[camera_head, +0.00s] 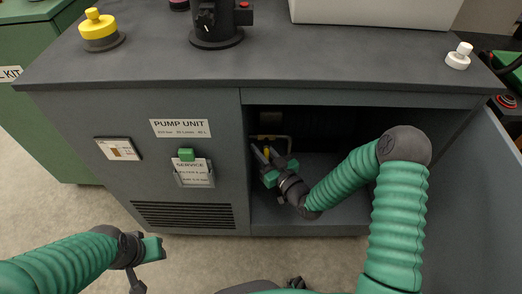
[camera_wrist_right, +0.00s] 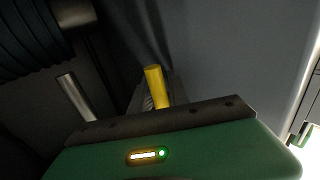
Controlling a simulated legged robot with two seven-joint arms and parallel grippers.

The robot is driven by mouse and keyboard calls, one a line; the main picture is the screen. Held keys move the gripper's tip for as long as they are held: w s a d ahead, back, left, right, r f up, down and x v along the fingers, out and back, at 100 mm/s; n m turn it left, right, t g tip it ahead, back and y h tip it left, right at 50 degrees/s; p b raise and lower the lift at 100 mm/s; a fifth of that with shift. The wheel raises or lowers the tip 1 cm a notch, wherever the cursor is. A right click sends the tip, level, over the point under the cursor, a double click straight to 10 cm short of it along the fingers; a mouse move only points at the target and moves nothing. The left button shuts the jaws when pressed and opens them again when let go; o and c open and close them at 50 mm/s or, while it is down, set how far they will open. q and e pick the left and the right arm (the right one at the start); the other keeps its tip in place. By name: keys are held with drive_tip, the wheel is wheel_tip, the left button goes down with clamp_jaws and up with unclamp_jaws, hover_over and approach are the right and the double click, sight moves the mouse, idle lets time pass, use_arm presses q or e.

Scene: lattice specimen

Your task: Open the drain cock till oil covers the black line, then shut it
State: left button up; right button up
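The pump unit's right compartment is open and my right arm reaches into it. A yellow handle (camera_head: 267,152), apparently the drain cock's, shows small between the fingers of my right gripper (camera_head: 266,154). In the right wrist view the yellow handle (camera_wrist_right: 154,86) stands close to one finger, with a gap to the other finger (camera_wrist_right: 75,97). The fingers look apart; contact with the handle is unclear. A small gauge plate (camera_head: 118,149) with an amber window is on the front panel; its black line is too small to read. My left gripper (camera_head: 141,264) hangs in front of the cabinet, its fingers mostly unclear.
The compartment's walls and floor edge (camera_head: 310,229) surround my right forearm. An open grey door (camera_head: 470,190) stands at the right. A service tag holder (camera_head: 193,173) with a green clip and a vent grille (camera_head: 185,215) are on the front. The floor before the cabinet is clear.

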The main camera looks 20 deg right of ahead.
clamp_jaws()
drive_tip(key=n+p, duration=0.1)
drive_tip(key=p, duration=0.1)
drive_tip(key=r+g+p, duration=0.1)
drive_tip(key=shift+s+d+n+h+p, duration=0.15)
drive_tip(key=shift+d+n+h+p, duration=0.2)
drive_tip(key=shift+n+h, duration=0.05)
drive_tip(key=n+g+p, duration=0.1)
drive_tip(key=d+f+n+g+h+p, duration=0.1)
drive_tip(key=p, duration=0.1)
drive_tip(key=shift+s+d+n+h, duration=0.2)
drive_tip(key=shift+n+h, duration=0.1)
drive_tip(key=shift+n, duration=0.1)
drive_tip(key=shift+f, duration=0.25)
drive_tip(key=shift+r, duration=0.1)
